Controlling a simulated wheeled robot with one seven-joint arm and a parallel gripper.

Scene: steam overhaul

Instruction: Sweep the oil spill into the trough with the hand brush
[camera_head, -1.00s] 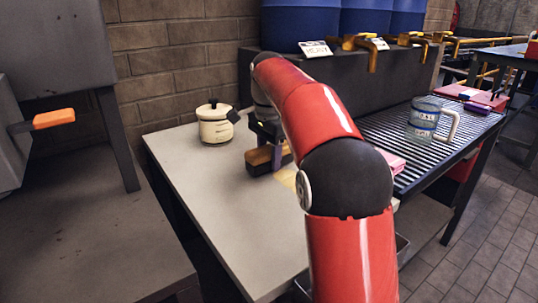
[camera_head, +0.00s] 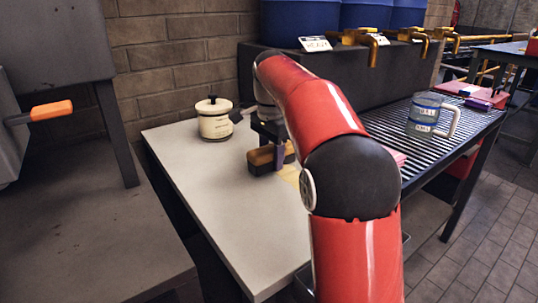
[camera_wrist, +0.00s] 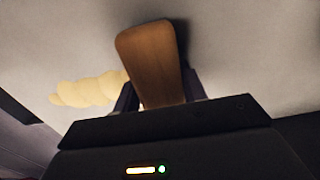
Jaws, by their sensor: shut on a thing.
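The hand brush (camera_head: 262,157), with a brown wooden top and dark sides, is at the table surface beyond my red arm. My gripper (camera_head: 281,158) is shut on it; in the wrist view the brush's wooden back (camera_wrist: 150,55) sits between the fingers. The oil spill (camera_wrist: 92,90) is a pale yellow patch on the table, left of the brush in the wrist view. In the head view a bit of the spill (camera_head: 290,173) shows right of the brush, and my arm hides the rest. The trough is mostly hidden behind my arm; I cannot make it out clearly.
A cream lidded pot (camera_head: 214,122) stands on the grey table (camera_head: 215,205) left of the brush. A clear jug (camera_head: 425,115) stands on the ribbed rack (camera_head: 385,125) to the right. Blue barrels (camera_head: 300,22) with yellow taps (camera_head: 373,52) line the back. The table's front left is clear.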

